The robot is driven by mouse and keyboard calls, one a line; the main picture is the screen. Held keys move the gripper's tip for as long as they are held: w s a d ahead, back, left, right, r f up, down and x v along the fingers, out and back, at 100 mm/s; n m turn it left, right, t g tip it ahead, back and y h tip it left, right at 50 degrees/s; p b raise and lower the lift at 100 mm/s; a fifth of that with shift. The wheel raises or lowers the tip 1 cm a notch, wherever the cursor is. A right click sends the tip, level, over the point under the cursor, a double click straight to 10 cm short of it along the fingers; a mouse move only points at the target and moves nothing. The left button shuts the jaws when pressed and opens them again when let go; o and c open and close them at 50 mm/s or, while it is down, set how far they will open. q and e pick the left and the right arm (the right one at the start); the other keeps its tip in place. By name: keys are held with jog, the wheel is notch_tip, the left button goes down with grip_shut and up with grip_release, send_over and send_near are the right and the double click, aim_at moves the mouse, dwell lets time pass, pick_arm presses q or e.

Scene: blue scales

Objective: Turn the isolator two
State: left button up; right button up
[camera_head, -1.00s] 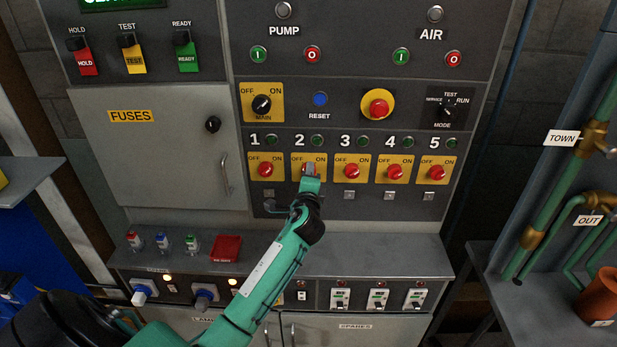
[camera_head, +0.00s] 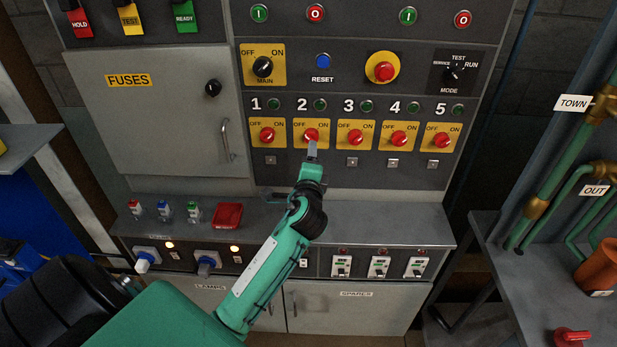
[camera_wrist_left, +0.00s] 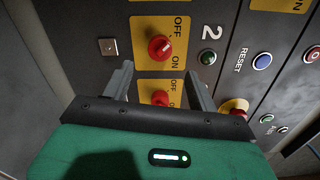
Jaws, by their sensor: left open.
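Isolator two is a red round knob (camera_head: 312,135) on a yellow OFF/ON plate under the number 2 in the head view. In the left wrist view its knob (camera_wrist_left: 160,48) lies above and between my finger tips, with the number 2 to its right. My left gripper (camera_head: 312,150) is open, just below the knob in the head view. In the wrist view the left gripper (camera_wrist_left: 160,72) has nothing between its fingers; isolator three's red knob (camera_wrist_left: 160,98) shows behind the gap. I cannot tell the exact distance to the panel. My right gripper is not in view.
Similar red knobs one (camera_head: 267,135) and three (camera_head: 355,137) sit close on either side. The reset button (camera_head: 323,61) and main switch (camera_head: 263,67) are above. A shelf with a red box (camera_head: 228,215) juts out below.

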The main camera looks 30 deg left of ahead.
pick_arm(q)
jog(key=b+v, duration=0.1)
jog(key=v, duration=0.4)
jog(key=shift+s+d, duration=0.15)
jog(key=shift+s, duration=0.2)
